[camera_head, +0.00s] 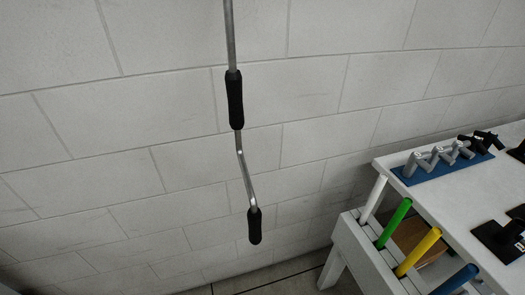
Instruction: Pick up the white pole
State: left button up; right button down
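The white pole (373,199) stands tilted in the white rack (357,238) at the lower right, in the slot nearest the wall. Its upper end shows beside the corner of the white table, and its lower part is hidden in the rack. Neither of my grippers is in view, so nothing of mine touches the pole.
Green (394,222), yellow (418,251) and blue (456,280) poles stand in the same rack. The white table (470,193) carries a blue base with grey metal parts (443,161) and black items (500,240). A metal bar with black grips (235,100) hangs before the block wall.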

aim_at(382, 180)
jog(key=z, duration=1.2)
